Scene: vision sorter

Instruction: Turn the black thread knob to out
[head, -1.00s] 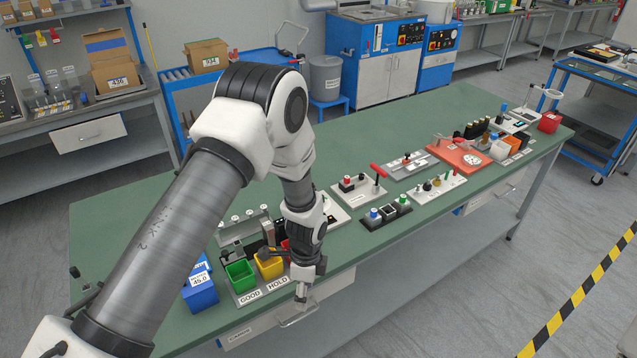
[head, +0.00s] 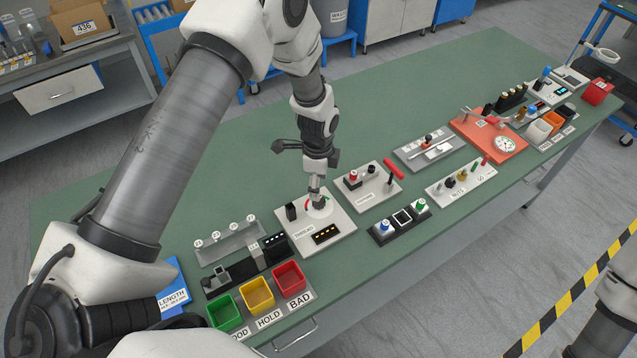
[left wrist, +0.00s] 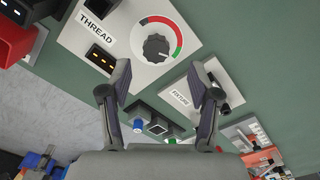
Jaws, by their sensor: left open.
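The thread panel (head: 341,222) is a white plate labelled THREAD, with a dial and a small dark display of orange marks. The black thread knob (left wrist: 156,47) shows in the left wrist view at the dial's middle, with a red and green arc around its far side. I cannot read which mark it points to. My left gripper (head: 318,196) points down over the dial and hides the knob in the head view. In the left wrist view its fingers (left wrist: 161,76) are open and empty, and the knob lies beyond the tips, apart from them. My right gripper is out of view.
The fixture panel (head: 375,195) with a red-handled lever stands right of the thread panel. A dark button box (head: 403,219) is in front of it. Green, yellow and red bins (head: 289,277) stand at the front left. The green table (head: 380,125) is clear behind.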

